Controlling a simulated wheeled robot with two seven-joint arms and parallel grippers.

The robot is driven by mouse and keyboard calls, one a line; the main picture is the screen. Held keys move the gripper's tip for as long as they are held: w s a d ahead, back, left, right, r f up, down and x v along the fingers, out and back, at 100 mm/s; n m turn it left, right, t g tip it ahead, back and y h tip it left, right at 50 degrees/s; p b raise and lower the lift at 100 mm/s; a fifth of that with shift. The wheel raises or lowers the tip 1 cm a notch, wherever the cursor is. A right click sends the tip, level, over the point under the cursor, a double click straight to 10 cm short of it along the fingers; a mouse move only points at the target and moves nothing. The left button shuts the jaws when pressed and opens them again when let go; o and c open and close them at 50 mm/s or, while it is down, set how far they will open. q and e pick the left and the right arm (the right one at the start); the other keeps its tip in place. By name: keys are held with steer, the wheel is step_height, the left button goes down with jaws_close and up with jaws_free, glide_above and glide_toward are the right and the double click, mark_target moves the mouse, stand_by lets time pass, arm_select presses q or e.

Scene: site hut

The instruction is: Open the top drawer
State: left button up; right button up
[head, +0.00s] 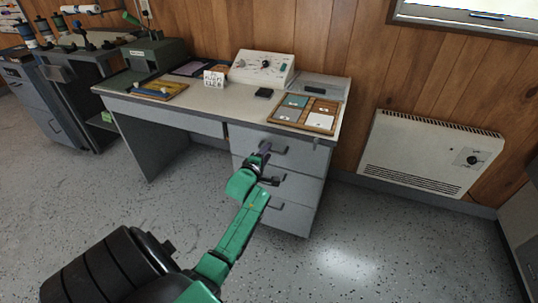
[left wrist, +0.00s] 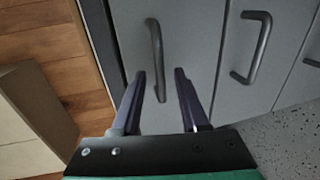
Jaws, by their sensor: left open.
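The grey desk has a stack of three drawers on its right side. The top drawer (head: 297,150) looks shut, and its dark bar handle (head: 275,149) is partly behind my left gripper (head: 263,150). In the left wrist view, the top drawer (left wrist: 190,35) is the leftmost front, with its handle (left wrist: 157,55) upright in the picture. My left gripper (left wrist: 161,78) is open, its fingers pointing at the drawer front. The handle's lower part appears between the two fingers; I cannot tell whether they touch it. My right gripper is not in view.
The middle drawer handle (head: 270,181) and bottom drawer (head: 290,216) are below. The desktop (head: 225,105) holds a sorting tray (head: 319,122), a white control box (head: 262,66) and a sign (head: 214,79). A wall heater (head: 430,155) stands right. The floor (head: 390,245) in front is clear.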

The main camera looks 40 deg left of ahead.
arm_select(q)
steer(key=shift+x, duration=1.1)
steer(key=shift+c, duration=0.3)
jaws_close()
